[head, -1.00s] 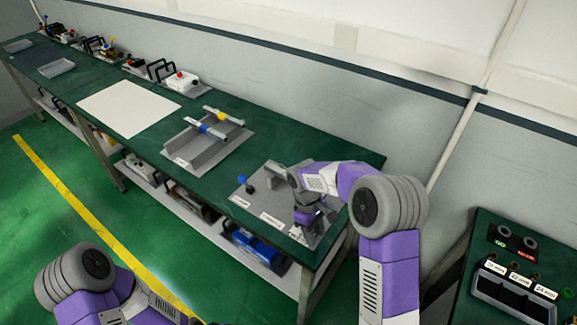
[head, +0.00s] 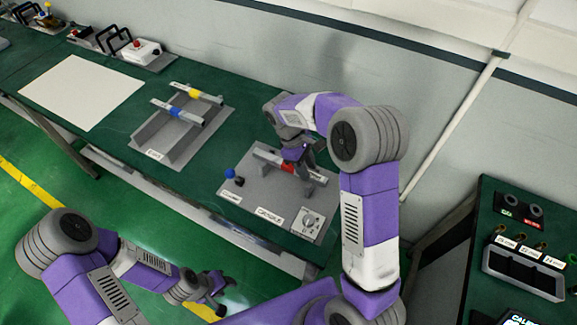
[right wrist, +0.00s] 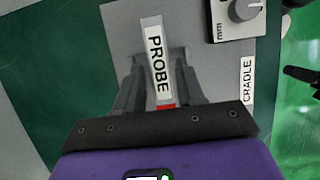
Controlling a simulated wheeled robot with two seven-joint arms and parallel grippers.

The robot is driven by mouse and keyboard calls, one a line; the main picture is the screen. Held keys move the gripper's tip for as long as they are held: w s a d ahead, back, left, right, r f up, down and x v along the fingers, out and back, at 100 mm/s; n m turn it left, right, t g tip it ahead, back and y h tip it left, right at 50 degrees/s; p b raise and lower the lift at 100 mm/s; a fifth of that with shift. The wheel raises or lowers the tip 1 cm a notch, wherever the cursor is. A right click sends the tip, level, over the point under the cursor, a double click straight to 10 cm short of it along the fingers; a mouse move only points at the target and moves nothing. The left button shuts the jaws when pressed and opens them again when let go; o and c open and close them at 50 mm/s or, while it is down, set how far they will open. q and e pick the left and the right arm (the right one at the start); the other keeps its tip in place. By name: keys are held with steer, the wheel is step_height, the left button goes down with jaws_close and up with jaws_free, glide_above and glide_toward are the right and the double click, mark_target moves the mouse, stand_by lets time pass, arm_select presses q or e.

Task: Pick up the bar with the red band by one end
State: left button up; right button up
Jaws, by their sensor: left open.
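The bar with the red band (head: 265,155) lies on the grey cradle plate at the near right of the bench. It also shows in the right wrist view as a pale bar labelled PROBE (right wrist: 156,60), with red near its lower visible end. My right gripper (head: 298,172) is down at the bar by the red band. In the right wrist view its fingers (right wrist: 159,75) stand on either side of the bar; whether they press on it is unclear. My left gripper (head: 218,284) is open and empty, low over the floor, away from the bench.
A grey rack (head: 150,135) holds bars with blue (head: 191,113) and yellow (head: 205,95) bands. A dial box (head: 307,224) sits on the cradle plate's near corner, and a blue knob (head: 230,172) at its left. A white sheet (head: 80,92) lies further left.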

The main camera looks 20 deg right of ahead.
steer(key=shift+x, duration=0.85)
steer(key=shift+c, duration=0.3)
jaws_close()
steer(key=shift+r, duration=0.1)
